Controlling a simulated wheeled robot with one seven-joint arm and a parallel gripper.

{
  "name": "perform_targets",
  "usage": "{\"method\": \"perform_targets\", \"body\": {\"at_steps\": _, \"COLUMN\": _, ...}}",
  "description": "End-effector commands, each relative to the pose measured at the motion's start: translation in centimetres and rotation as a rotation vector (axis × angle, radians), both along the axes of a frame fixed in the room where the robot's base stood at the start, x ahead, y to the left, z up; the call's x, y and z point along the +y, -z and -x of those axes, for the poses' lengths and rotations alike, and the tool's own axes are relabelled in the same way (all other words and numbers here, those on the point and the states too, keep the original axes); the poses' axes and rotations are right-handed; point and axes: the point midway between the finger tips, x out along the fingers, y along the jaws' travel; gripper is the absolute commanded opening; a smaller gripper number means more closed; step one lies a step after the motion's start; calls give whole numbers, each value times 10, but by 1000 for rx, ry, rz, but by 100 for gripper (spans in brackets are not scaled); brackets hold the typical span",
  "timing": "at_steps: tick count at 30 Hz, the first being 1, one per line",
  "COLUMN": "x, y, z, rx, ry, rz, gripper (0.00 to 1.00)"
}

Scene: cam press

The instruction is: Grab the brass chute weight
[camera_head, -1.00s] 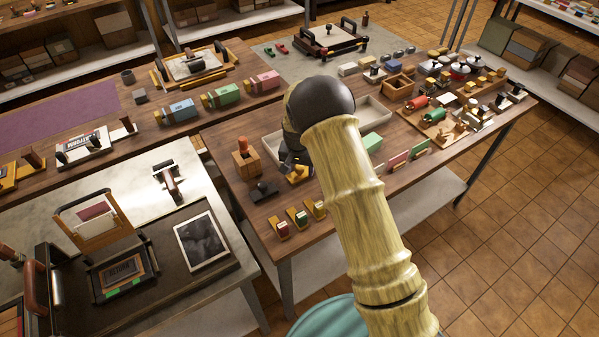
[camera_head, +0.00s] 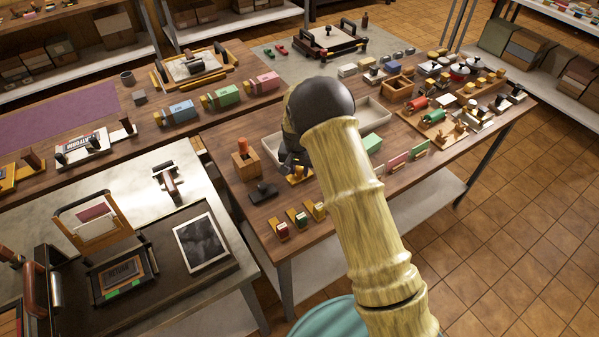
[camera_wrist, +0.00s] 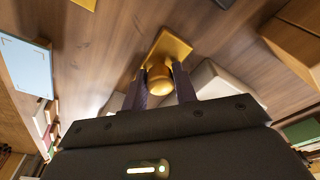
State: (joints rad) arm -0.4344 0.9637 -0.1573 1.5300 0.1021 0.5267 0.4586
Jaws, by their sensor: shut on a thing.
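The brass chute weight (camera_wrist: 159,82) shows in the wrist view as a rounded golden piece between the two dark fingers of my gripper (camera_wrist: 162,84). The fingers are shut on its sides. A flat brass-coloured plate (camera_wrist: 175,46) lies just beyond it on the wood; I cannot tell whether the two are joined. In the head view my gripper (camera_head: 291,163) is low over the middle table, largely hidden behind my arm. A bit of yellow (camera_head: 300,179) shows beneath it; the weight itself is not clear there.
A wooden block with an orange-topped peg (camera_head: 243,160) and a dark stamp-like piece (camera_head: 263,192) stand left of my gripper. A pale tray (camera_head: 375,112) lies behind my arm. Small coloured holders (camera_head: 300,218) stand near the front edge. The right side of the table is crowded.

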Motion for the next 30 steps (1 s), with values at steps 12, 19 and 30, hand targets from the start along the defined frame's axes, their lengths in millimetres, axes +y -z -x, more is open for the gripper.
{"method": "perform_targets", "body": {"at_steps": 12, "x": 1, "y": -53, "z": -1, "rx": -7, "ry": -1, "rz": -3, "gripper": 0}}
{"method": "perform_targets", "body": {"at_steps": 19, "x": 1, "y": -91, "z": -1, "rx": -4, "ry": 0, "rz": -2, "gripper": 0}}
{"method": "perform_targets", "body": {"at_steps": 30, "x": 0, "y": -101, "z": 0, "rx": -1, "ry": 0, "rz": -1, "gripper": 0}}
